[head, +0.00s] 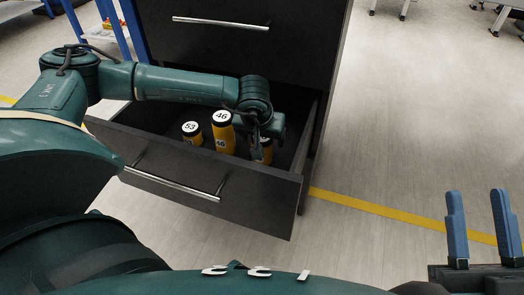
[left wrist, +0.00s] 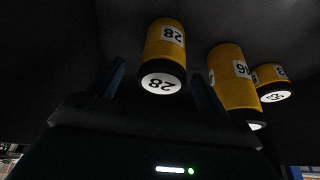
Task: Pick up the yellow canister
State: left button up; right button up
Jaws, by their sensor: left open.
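Three yellow canisters with black-and-white numbered tops stand in the open drawer (head: 171,185): number 53 (head: 191,135) at left, the taller number 46 (head: 222,135) in the middle, and one at right (head: 265,152), partly hidden by my left gripper (head: 256,146). In the left wrist view this right canister reads 28 (left wrist: 165,42). It shows between the two open fingers of the left gripper (left wrist: 160,80); contact cannot be told. Number 46 (left wrist: 232,80) and number 53 (left wrist: 268,76) are to the right there. My right gripper (head: 478,192) is open and empty, far from the drawer.
The dark cabinet (head: 240,58) rises behind the drawer. The drawer's front panel with its metal handle (head: 175,184) and its side walls surround the canisters. Open floor (head: 400,130) with a yellow line lies to the right.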

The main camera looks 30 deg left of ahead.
pick_arm(q)
jog(key=b+x, duration=0.1)
jog(key=x, duration=0.2)
jog(key=shift+a+f, duration=0.1)
jog(key=shift+f, duration=0.05)
jog(key=shift+w+a+f+b, duration=0.1)
jog(key=shift+w+f+b, duration=0.1)
jog(key=shift+f+b, duration=0.25)
pick_arm(e)
jog(key=r+n+y, duration=0.3)
jog(key=shift+s+d, duration=0.15)
jog(key=shift+s, duration=0.05)
pick_arm(q)
jog(key=shift+c, duration=0.4)
pick_arm(e)
jog(key=shift+f, duration=0.1)
pick_arm(q)
jog(key=c, duration=1.1)
jog(key=shift+r, duration=0.15)
